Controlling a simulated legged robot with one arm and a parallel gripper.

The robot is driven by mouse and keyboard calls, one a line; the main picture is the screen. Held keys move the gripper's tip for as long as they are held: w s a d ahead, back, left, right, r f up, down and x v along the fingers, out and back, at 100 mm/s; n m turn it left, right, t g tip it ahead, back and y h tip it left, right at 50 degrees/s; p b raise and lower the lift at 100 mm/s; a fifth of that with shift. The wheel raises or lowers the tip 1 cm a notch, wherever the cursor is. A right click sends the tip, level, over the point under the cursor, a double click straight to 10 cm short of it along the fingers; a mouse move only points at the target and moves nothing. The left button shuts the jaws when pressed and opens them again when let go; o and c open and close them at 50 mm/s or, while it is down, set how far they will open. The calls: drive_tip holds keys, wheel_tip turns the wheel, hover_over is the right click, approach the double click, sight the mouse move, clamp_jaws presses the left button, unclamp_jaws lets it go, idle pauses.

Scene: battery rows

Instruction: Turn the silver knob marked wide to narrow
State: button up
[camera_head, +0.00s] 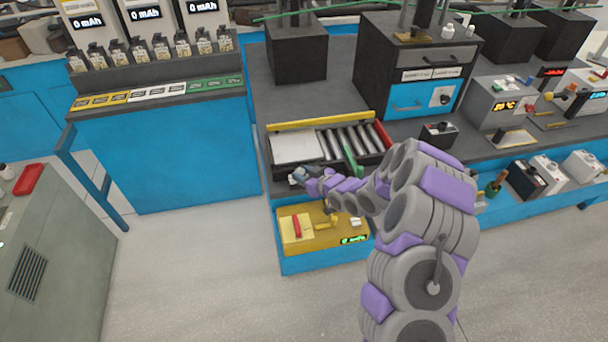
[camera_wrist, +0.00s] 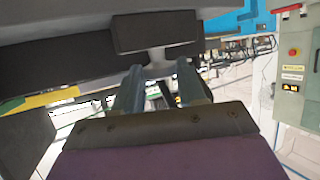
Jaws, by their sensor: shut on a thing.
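My gripper (camera_head: 300,175) is at the front left edge of the roller tray on the counter, at the end of my grey and purple arm. In the wrist view its two grey fingers (camera_wrist: 160,82) close on the silver knob (camera_wrist: 157,60), a pale stem below a dark rectangular block (camera_wrist: 155,30). In the head view the gripper hides most of the knob. No wide or narrow marking is readable in either view.
The roller tray (camera_head: 296,147) has a white plate, several metal rollers and a yellow bar. A yellow device (camera_head: 322,240) with a red handle sits just below my gripper. A blue cabinet (camera_head: 165,150) stands left; the floor (camera_head: 200,290) in front is clear.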

drive_tip(key=shift+f, duration=0.1)
drive_tip(key=shift+s+a+m+t+h+b, duration=0.15)
drive_tip(key=shift+a+m+t+h+b, duration=0.05)
drive_tip(key=shift+m+t+h+b, duration=0.35)
drive_tip(key=shift+s+a+m+t+h+p, duration=0.1)
drive_tip(key=shift+m+t+h+p, duration=0.15)
drive_tip(key=shift+m+h, duration=0.3)
drive_tip(key=shift+s+a+m+t+h+p, duration=0.15)
drive_tip(key=shift+m+t+h, duration=0.15)
drive_tip(key=shift+m+h, duration=0.2)
drive_tip(key=m+h+p, duration=0.2)
drive_tip(key=p, duration=0.1)
drive_tip(key=m+t+h+p, duration=0.1)
drive_tip(key=h+p, duration=0.1)
drive_tip(key=shift+a+r+m, duration=0.3)
drive_tip(key=shift+a+m, duration=0.05)
drive_tip(key=shift+m, duration=0.05)
drive_tip(key=shift+w+a+f+m+h+p, duration=0.1)
drive_tip(key=shift+a+m+h+p, duration=0.05)
drive_tip(key=shift+m+h+p, duration=0.85)
drive_tip(key=shift+w+a+f+m+h+p, duration=0.15)
drive_tip(key=shift+m+h+p, duration=0.45)
drive_tip(key=shift+m+h, duration=0.7)
drive_tip(key=shift+s+r+h, duration=0.1)
drive_tip(key=shift+h, duration=0.4)
drive_tip(key=o, duration=0.7)
drive_tip(key=shift+s, duration=0.1)
